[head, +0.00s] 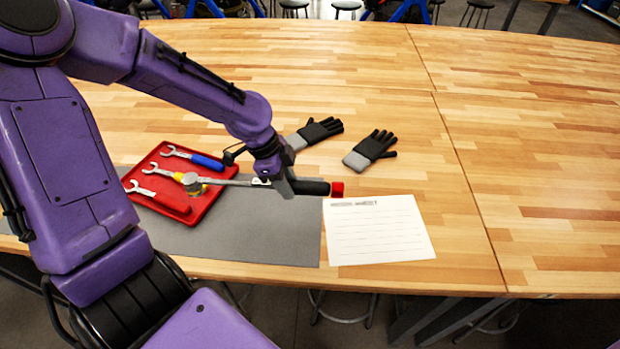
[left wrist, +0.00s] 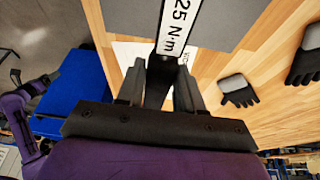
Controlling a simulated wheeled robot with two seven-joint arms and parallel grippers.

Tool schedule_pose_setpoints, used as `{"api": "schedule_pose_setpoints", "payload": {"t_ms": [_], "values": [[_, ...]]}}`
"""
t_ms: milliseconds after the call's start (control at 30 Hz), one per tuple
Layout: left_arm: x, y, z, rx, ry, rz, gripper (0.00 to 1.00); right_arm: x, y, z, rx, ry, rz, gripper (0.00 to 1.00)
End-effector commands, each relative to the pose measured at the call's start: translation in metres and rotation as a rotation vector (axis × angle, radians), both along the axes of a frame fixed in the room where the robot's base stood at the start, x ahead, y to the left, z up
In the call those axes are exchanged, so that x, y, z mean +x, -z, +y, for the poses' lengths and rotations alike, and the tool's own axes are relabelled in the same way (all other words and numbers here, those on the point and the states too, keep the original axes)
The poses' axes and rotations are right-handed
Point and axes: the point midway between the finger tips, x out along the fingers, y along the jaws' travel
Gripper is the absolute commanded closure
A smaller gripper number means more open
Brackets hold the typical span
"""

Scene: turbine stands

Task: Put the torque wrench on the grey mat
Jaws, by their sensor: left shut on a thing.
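The torque wrench (head: 312,187) has a black handle with a red end, a metal shaft and a round head at its left. My left gripper (head: 284,184) is shut on it near where handle and shaft meet. The wrench is roughly level, and in the head view it crosses over the red tray and the grey mat (head: 255,235). In the left wrist view, the wrench's "25 N·m" label (left wrist: 179,25) shows beyond the fingers (left wrist: 160,92), with the mat (left wrist: 228,18) behind. The wrench seems held above the mat; the exact height is unclear. My right gripper is out of view.
A red tray (head: 207,204) with several spanners covers the mat's left back part. A white sheet (head: 378,230) lies right of the mat. Two black-grey gloves (head: 318,131) (head: 371,148) lie behind it. The mat's right front part is bare, and the table's right side is clear.

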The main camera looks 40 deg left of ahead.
Motion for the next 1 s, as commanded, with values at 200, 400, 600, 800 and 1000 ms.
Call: {"api": "schedule_pose_setpoints", "payload": {"t_ms": [200, 400, 600, 800, 1000], "values": [[0.033, 0.014, 0.003, 0.006, -0.011, -0.009, 1.00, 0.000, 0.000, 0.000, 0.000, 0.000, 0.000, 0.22], [0.078, 0.052, 0.004, 0.007, -0.012, -0.008, 1.00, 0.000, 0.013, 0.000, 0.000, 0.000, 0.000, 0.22], [0.100, 0.078, 0.004, 0.008, -0.010, -0.014, 1.00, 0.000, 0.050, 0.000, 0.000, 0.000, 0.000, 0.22], [0.110, 0.087, 0.004, 0.009, -0.009, -0.013, 1.00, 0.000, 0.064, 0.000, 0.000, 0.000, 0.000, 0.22], [0.112, 0.119, 0.004, 0.007, -0.009, -0.013, 1.00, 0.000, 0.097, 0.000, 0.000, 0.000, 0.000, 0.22]]}}
